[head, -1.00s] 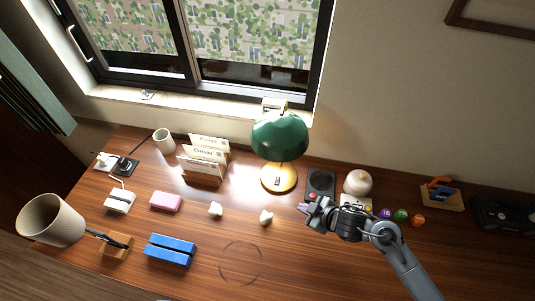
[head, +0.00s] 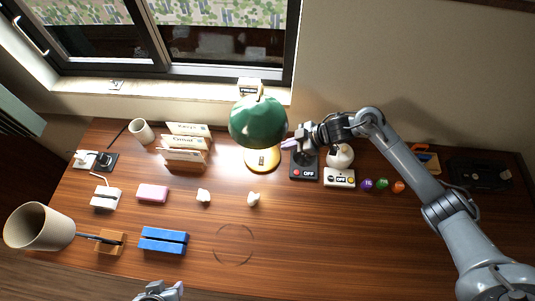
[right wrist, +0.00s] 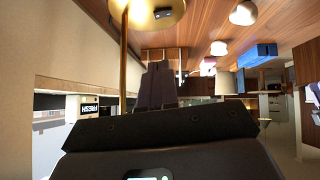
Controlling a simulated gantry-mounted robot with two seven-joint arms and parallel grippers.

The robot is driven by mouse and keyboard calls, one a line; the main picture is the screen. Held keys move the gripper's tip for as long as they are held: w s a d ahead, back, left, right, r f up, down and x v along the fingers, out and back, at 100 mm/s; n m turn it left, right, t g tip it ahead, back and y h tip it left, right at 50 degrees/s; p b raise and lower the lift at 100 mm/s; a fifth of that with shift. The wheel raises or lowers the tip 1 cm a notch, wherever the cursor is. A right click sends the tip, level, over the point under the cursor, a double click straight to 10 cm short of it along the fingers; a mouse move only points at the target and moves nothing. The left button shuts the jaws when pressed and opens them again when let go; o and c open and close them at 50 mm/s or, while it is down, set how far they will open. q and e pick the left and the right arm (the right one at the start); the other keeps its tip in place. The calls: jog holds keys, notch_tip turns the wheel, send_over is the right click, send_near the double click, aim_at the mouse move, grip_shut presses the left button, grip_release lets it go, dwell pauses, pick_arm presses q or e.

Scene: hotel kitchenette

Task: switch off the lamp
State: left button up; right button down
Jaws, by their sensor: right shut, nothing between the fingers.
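The lamp (head: 258,122) has a green dome shade and a round brass base (head: 251,164) with a small switch plate on it. The base is brightly lit under the shade. In the right wrist view the brass stem (right wrist: 124,60) and the base (right wrist: 142,18) with its dark switch (right wrist: 163,13) show close by. My right gripper (head: 288,144) is shut and empty, just right of the shade. Its fingertips (right wrist: 160,70) appear beside the stem; contact cannot be told. My left gripper (head: 165,291) is partly in view at the bottom edge, its jaws unclear.
Two boxes marked OFF, one dark (head: 304,172) and one white (head: 339,178), stand right of the lamp. A white round object (head: 340,156) is behind them. A card holder (head: 185,153) stands to the left. The front middle of the desk is clear.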

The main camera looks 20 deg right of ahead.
jog(key=b, duration=0.2)
send_over(260, 157)
jog(key=s+d, duration=0.2)
jog(key=f, duration=0.6)
jog(key=shift+s+d+f, duration=0.2)
jog(key=shift+f, duration=0.2)
jog(key=shift+w+f, duration=0.2)
jog(key=shift+f, duration=0.95)
jog(key=shift+d+f+b, duration=0.1)
jog(key=shift+f+b, duration=0.3)
jog(key=shift+f, duration=0.5)
jog(key=shift+w, duration=0.1)
